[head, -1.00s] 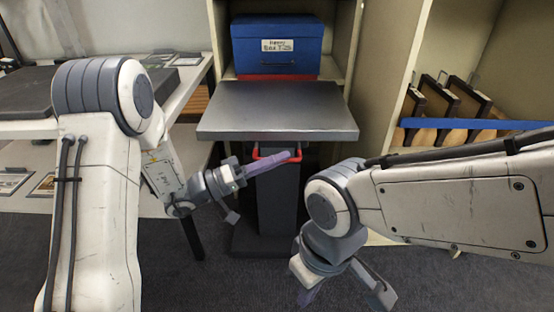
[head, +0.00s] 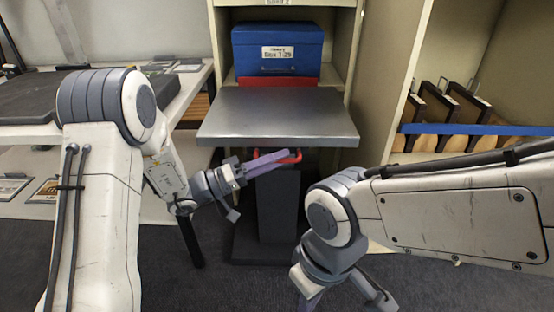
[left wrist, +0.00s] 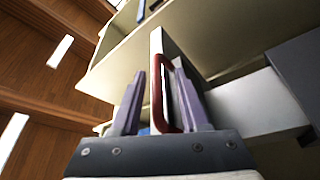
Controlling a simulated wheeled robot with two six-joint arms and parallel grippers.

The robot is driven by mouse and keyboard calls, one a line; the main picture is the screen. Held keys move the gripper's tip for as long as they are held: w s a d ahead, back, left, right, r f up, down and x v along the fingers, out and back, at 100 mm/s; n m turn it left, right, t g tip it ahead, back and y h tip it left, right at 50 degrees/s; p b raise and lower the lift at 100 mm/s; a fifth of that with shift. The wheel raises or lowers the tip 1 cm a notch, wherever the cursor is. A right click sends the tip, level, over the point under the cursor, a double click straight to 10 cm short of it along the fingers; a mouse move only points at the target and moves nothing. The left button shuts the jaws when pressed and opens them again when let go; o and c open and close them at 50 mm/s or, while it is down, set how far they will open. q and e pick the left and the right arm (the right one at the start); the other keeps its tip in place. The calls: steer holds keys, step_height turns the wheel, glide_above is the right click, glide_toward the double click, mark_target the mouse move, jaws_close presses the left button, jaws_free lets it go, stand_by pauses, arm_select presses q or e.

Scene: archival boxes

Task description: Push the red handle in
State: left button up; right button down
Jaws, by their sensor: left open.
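The red handle (head: 294,157) is a bar on the front of the lift cart, just under the grey metal platform (head: 277,118). It also shows in the left wrist view (left wrist: 157,95), between the two purple fingers. My left gripper (head: 281,156) is open, with its fingers on either side of the handle; I cannot tell whether they touch it. Part of the handle is hidden behind the fingers in the head view. My right gripper (head: 312,300) hangs at the bottom edge, partly cut off, so its opening is unclear.
A labelled blue box (head: 278,52) sits on a shelf behind the platform, above a red item (head: 303,83). The cart's dark column (head: 278,205) stands on the carpet.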

arm_select(q)
steer(key=p+v, duration=0.3)
steer(key=v, duration=0.7)
steer(key=shift+a+f, duration=0.15)
